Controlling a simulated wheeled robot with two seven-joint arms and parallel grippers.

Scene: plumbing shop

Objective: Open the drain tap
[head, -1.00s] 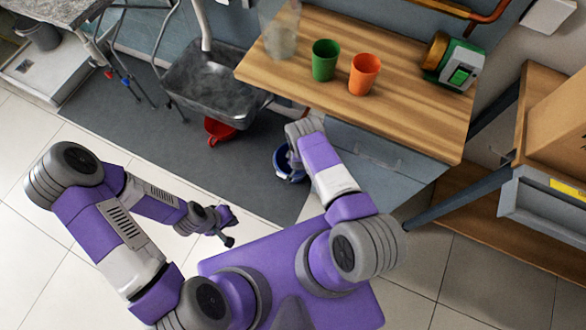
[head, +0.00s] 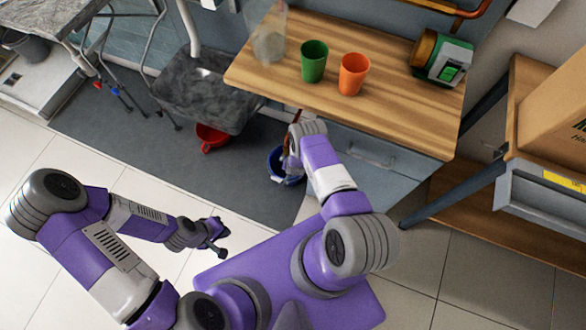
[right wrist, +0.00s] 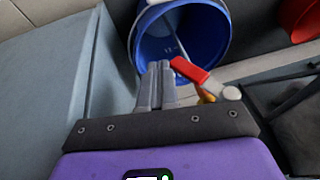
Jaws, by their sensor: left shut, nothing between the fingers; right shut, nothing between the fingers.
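The drain tap shows in the right wrist view as a red lever (right wrist: 189,70) on a brass body (right wrist: 205,94). My right gripper (right wrist: 157,72) is shut and empty, its fingertips just left of the red lever, with a narrow gap seeming to show between them. Whether they touch cannot be told. A blue bucket (right wrist: 207,47) lies beyond the fingers; in the head view it stands on the floor (head: 275,168), partly covered by my right arm. The right fingertips and the tap cannot be made out clearly there. My left gripper (head: 220,247) is shut and empty over the floor tiles.
A red bucket (head: 211,138) stands under the dark sink (head: 205,95). A shelf with a cardboard box (head: 555,110) is at right.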

